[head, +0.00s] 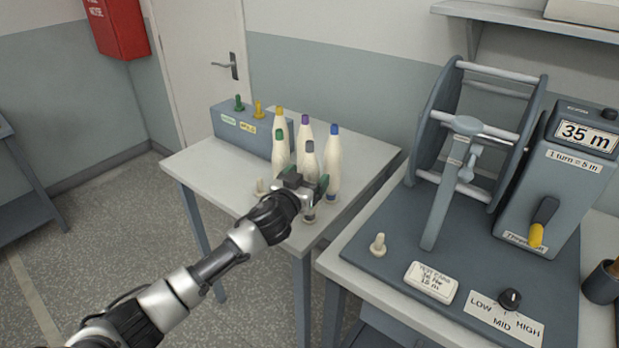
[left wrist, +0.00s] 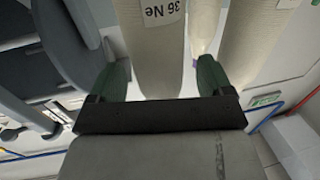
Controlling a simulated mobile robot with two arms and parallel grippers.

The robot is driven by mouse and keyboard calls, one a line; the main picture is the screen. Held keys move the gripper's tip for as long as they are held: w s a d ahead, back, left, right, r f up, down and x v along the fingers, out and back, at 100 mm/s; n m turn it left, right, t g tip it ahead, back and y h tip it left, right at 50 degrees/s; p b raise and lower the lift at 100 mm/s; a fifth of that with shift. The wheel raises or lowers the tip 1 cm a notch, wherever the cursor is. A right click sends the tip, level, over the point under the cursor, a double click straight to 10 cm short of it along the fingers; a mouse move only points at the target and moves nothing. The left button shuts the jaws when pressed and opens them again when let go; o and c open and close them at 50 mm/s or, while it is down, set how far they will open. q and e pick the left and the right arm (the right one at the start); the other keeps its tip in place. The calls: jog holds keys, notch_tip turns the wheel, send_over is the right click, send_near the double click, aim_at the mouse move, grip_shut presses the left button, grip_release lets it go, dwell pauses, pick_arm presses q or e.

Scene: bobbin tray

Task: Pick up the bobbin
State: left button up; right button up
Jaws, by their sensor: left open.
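Several white cone-shaped bobbins with coloured tips stand close together on a small table. The grey-tipped bobbin (head: 310,160) is at the front, with the green-tipped (head: 280,156), yellow-tipped (head: 280,121), purple-tipped (head: 305,130) and blue-tipped (head: 334,160) ones around it. My left gripper (head: 308,188) is open at the front of the group, covering the lower part of the grey-tipped bobbin. In the left wrist view, a bobbin labelled "36 Ne" (left wrist: 157,55) lies between the two green fingers, with gaps beside it. My right gripper is out of view.
The small table (head: 365,152) has a blue-grey box (head: 228,128) with two coloured pegs behind the bobbins.

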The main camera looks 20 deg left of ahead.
pick_arm(q)
jog(key=shift+w+d+f, duration=0.15)
jog(key=shift+w, duration=0.6)
jog(key=shift+s, duration=0.1)
jog(key=shift+c, duration=0.3)
jog(key=c, duration=1)
jog(key=shift+r, duration=0.2)
